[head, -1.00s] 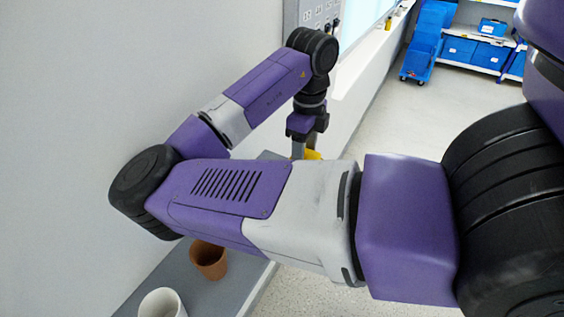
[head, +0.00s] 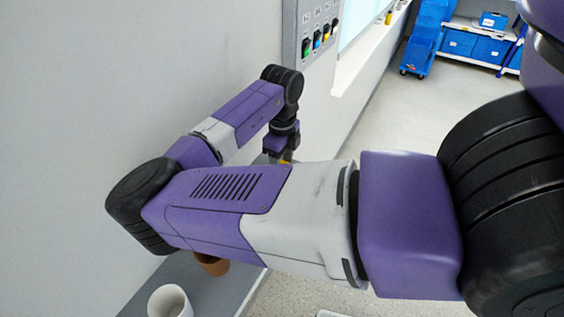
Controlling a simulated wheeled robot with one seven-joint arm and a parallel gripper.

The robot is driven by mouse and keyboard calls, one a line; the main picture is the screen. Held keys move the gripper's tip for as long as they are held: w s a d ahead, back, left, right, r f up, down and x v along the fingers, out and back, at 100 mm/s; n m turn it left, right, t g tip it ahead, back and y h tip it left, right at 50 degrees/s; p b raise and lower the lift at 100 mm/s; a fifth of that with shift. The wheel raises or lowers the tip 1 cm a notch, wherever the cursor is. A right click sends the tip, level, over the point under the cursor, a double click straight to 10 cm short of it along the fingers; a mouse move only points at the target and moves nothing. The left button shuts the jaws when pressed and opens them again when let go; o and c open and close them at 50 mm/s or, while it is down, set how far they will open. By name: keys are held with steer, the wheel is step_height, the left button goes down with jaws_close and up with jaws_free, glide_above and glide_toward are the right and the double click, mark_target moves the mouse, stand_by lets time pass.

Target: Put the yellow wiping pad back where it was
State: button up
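My gripper hangs downward at the far end of the arm, beside the wall and below a switch panel. Its fingertips are hidden, so I cannot tell whether it is open or shut, or whether it holds the pad.
A grey ledge (head: 222,290) runs along the wall, with a white mug (head: 168,304) and a partly hidden terracotta pot (head: 212,265). A grey panel (head: 305,25) with coloured switches hangs on the wall. Blue bins (head: 488,46) stand far off; the floor between is clear.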

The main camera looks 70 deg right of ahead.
mark_target(282, 163)
steer(key=shift+f, duration=0.15)
steer(key=o, duration=1.4)
step_height(282, 163, up, 12)
steer(key=shift+r+b, duration=0.15)
steer(key=shift+b, duration=0.95)
